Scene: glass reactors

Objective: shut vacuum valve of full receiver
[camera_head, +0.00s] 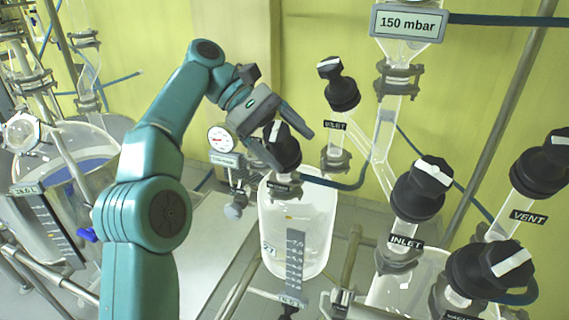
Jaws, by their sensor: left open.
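My left gripper (289,148) is open, with its fingers around or just in front of a black valve knob (283,150) with a white mark; contact cannot be told. This knob stands above the left glass receiver (315,225), and its label is too small to read. That receiver looks clear, and its fill level is hard to tell. The right receiver (400,292) shows only partly at the bottom edge. A black knob (490,275) with a white bar sits above a partly cut-off label, seemingly VACUUM. My right gripper is not in view.
INLET knobs (337,85) and (420,190) and a VENT knob (541,165) stand close by. A 150 mbar sign (408,23) hangs above. A round gauge (221,140) is left of the gripper. Metal rails and blue hoses run between the receivers.

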